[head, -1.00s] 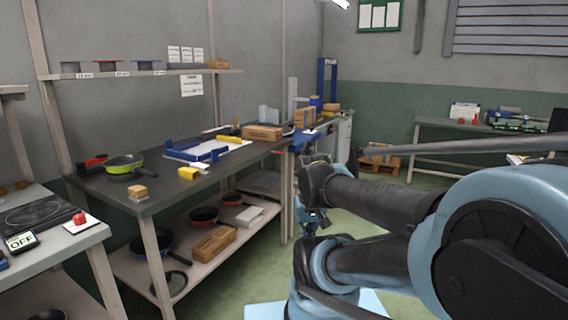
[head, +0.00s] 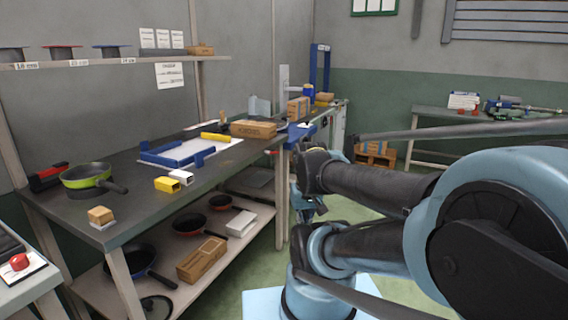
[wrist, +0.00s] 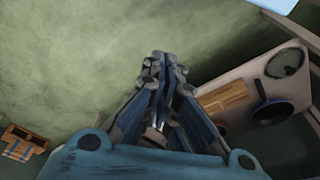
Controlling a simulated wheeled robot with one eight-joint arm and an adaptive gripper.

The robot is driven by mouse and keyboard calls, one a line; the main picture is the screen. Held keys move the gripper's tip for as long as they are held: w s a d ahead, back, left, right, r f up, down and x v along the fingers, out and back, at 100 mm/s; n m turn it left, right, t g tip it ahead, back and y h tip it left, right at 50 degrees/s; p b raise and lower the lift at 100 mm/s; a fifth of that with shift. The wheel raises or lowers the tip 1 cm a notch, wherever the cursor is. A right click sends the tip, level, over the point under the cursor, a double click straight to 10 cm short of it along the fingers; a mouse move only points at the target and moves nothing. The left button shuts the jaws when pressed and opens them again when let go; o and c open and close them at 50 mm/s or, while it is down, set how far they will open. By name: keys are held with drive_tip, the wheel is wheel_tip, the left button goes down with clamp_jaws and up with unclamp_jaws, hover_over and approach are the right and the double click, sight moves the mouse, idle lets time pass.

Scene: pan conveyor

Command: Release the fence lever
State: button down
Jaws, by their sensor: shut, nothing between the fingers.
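My gripper (wrist: 160,62) is shut and empty in the wrist view, pointing over bare green floor. In the head view it is largely hidden by my own arm at the right of the workbench. A blue fence frame (head: 148,157) lies around a white sheet on the dark bench top. A yellow block (head: 168,184) with a white piece (head: 181,177) beside it sits at the bench's front edge. A yellow bar (head: 215,137) lies behind the frame. I cannot tell which part is the fence lever. My gripper is apart from the frame.
A cardboard box (head: 253,129) stands further back. Green floor is open beside the bench.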

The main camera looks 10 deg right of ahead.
drive_tip(key=w+a+r+m+t+y, duration=0.1)
drive_tip(key=w+a+r+m+y, duration=0.15)
drive_tip(key=w+m, duration=0.45)
drive_tip(key=w+a+r+m+y, duration=0.1)
drive_tip(key=w+r+m+y, duration=0.15)
drive_tip(key=w, duration=0.95)
drive_tip(key=w+a+r+m+t+y, duration=0.1)
drive_tip(key=w+a+r+m+y, duration=0.15)
drive_tip(key=w+m, duration=0.45)
drive_tip(key=w+d+f+m+t+y, duration=0.2)
drive_tip(key=w+d+m, duration=0.1)
drive_tip(key=w, duration=0.5)
drive_tip(key=w+d+f+m+t+y, duration=0.1)
drive_tip(key=w+d+f+m+y, duration=0.15)
drive_tip(key=w, duration=0.55)
drive_tip(key=w+d+f+m+t+y, duration=0.3)
drive_tip(key=w+d+f+m+t, duration=0.15)
drive_tip(key=d+f+m, duration=0.45)
drive_tip(key=w+a+r+n, duration=0.2)
drive_tip(key=w+a+r, duration=0.3)
drive_tip(key=w+a, duration=0.2)
drive_tip(key=shift+w+r, duration=0.2)
drive_tip(key=shift+w, duration=0.4)
drive_tip(key=shift+g, duration=0.25)
